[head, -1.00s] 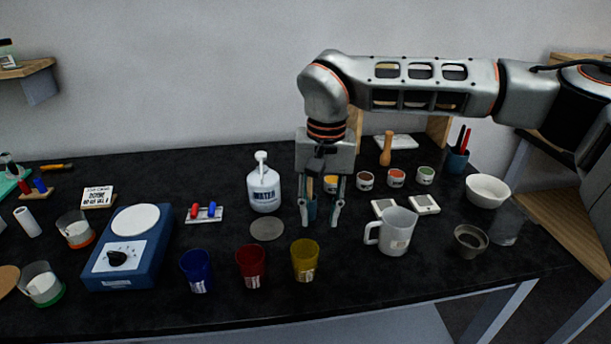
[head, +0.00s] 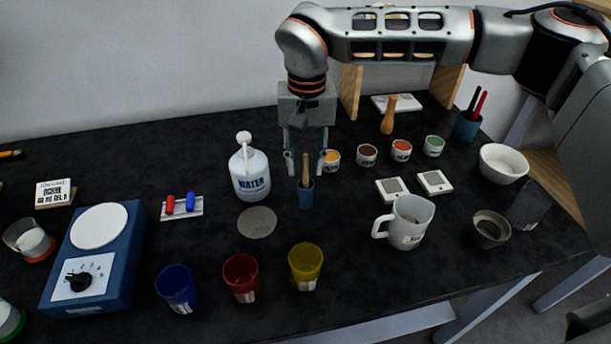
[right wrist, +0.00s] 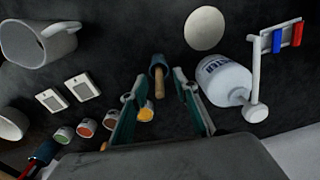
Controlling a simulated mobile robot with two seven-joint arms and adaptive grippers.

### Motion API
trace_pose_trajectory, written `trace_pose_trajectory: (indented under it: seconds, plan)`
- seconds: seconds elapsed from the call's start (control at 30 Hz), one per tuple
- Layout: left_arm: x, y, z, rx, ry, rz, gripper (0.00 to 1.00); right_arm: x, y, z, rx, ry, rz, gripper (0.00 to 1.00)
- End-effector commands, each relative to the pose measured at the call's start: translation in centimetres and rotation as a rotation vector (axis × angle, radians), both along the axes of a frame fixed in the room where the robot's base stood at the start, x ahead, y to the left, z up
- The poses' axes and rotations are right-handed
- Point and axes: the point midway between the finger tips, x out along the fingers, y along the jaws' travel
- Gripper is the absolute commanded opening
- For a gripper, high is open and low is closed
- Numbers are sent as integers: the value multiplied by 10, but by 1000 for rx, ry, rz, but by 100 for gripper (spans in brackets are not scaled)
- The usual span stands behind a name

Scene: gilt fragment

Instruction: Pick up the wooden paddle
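The wooden paddle (head: 306,168) looks like a slim brown stick standing upright in a small blue cup (head: 306,196). My right gripper (head: 305,172) is open and points down, with one finger on each side of the paddle's upper part. In the right wrist view the paddle (right wrist: 159,86) lies in the gap between the open fingers, with clear space on both sides, and the blue cup (right wrist: 157,62) shows beyond the fingertips. The paddle's lower end is hidden in the cup. My left gripper is not in view.
A white water bottle (head: 250,172) stands close on the left. Small paint pots (head: 367,155) are to the right and behind. A white mug (head: 408,222) and red (head: 241,277) and yellow (head: 305,265) cups stand nearer. The dark tabletop (head: 340,215) around the blue cup is bare.

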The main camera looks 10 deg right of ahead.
Motion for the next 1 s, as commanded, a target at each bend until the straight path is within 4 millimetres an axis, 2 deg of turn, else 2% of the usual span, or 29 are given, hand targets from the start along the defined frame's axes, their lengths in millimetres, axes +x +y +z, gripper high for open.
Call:
trace_pose_trajectory:
  seconds: [0.2, 0.33, 0.53, 0.57, 0.6, 0.67, 1.0]
  plan:
    - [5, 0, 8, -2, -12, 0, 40, 3, -2, -31, -1, 3, -1, 30]
    - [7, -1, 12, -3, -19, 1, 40, 3, -2, -38, 0, 2, -1, 30]
    - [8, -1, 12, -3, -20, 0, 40, 3, -2, -39, -1, 1, -1, 30]
    - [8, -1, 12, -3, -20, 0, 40, 3, -2, -39, 0, 1, -1, 24]
    - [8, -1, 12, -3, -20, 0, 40, 3, -2, -39, -1, 1, -1, 14]
    - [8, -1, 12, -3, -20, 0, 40, 3, -2, -39, -1, 1, -1, 0]
    - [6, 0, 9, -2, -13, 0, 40, 3, -2, -38, 0, 1, -1, 0]
